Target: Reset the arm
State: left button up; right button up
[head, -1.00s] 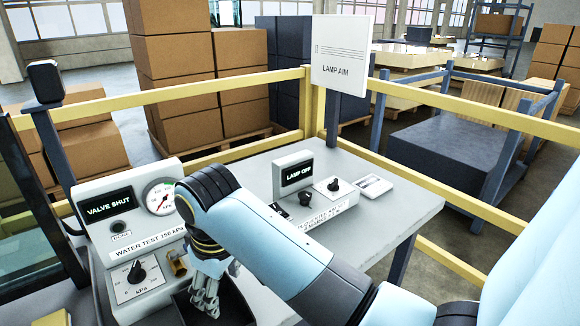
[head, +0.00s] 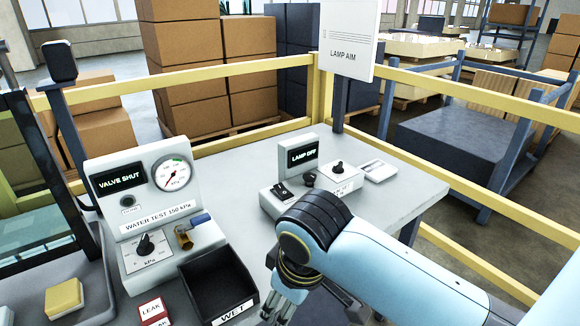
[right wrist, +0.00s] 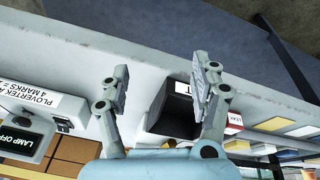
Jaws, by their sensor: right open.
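My right arm (head: 370,262) reaches in from the right over the front of the grey bench. My right gripper (head: 280,306) hangs down near the bottom edge of the head view, right of the black tray marked WET, and is partly cut off. In the right wrist view the right gripper (right wrist: 160,75) is open, its two fingers spread wide with nothing between them. The black tray (right wrist: 173,113) shows there beyond the fingers. My left gripper is not in view.
The water test box (head: 140,178) reads VALVE SHUT; a brass fitting with a blue handle (head: 197,220) sits below its gauge. The lamp box (head: 303,155) reads LAMP OFF, close behind my arm. The black tray (head: 190,300), a LEAK label (head: 152,308) and a yellow block (head: 64,298) lie at front left.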

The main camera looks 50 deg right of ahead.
dwell(0.4)
jog(key=s+d+f+g+b, duration=0.1)
jog(key=s+f+g+b, duration=0.3)
jog(key=f, duration=1)
jog(key=s+d+f+t+b, duration=0.15)
jog(key=s+f, duration=0.55)
jog(key=f, duration=0.7)
pick_arm(q)
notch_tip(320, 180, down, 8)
jog(key=b, duration=0.2)
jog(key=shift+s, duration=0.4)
pick_arm(e)
jog(key=s+f, duration=1.3)
jog(key=s, duration=0.3)
jog(key=shift+s+d+f+m+t, duration=0.15)
jog(key=shift+d+f+m+t, duration=0.2)
jog(key=shift+d+f+m, duration=0.05)
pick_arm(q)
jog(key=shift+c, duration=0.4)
